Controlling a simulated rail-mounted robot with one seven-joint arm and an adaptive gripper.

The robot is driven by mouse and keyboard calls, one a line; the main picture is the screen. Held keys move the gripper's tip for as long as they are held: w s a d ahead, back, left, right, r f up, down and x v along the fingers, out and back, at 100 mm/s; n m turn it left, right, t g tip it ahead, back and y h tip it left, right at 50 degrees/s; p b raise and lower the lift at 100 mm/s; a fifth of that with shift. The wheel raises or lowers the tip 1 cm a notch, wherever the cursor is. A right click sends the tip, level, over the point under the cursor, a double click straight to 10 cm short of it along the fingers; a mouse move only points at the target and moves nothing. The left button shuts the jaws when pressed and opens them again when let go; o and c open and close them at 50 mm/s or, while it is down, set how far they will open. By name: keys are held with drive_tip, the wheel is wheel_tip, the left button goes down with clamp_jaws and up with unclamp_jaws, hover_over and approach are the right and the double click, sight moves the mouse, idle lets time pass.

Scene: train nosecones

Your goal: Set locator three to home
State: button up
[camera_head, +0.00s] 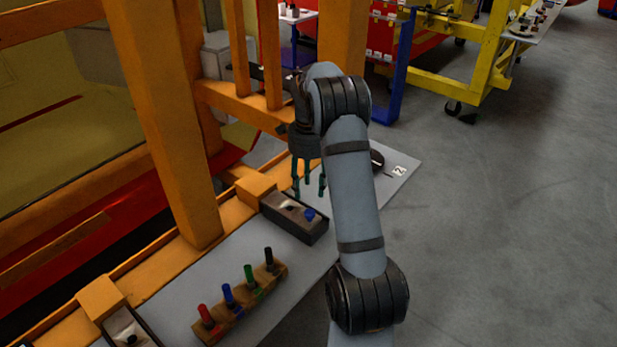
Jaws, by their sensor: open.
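My gripper (309,187) points down with its two teal fingers apart and nothing between them. It hangs above the far end of a dark box (297,226) with a blue knob (309,215) on its top. The gap between fingers and box is hard to judge. A second similar box (130,329) is cut off at the bottom left edge. A black round piece (377,158) lies farther along the grey shelf, partly hidden by my arm, near a white marker tag (399,171). I cannot tell which of these is locator three.
A wooden rack (243,306) holds red, blue, green and black pegs upright on the grey shelf (185,293). An orange post (165,125) and frame stand left of my gripper. A yellow wheeled cart (480,55) is at the back. Grey floor at right is clear.

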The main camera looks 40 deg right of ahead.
sight(311, 212)
drive_tip(key=shift+r, duration=1.65)
drive_tip(key=shift+f, duration=0.15)
wheel_tip(311, 212, down, 12)
drive_tip(key=shift+s+r, duration=0.1)
drive_tip(key=shift+r, duration=0.1)
drive_tip(key=shift+s+d+f, duration=0.15)
drive_tip(key=shift+s, duration=0.15)
drive_tip(key=shift+s+d, duration=0.2)
drive_tip(key=shift+s, duration=0.8)
drive_tip(key=shift+w, duration=0.1)
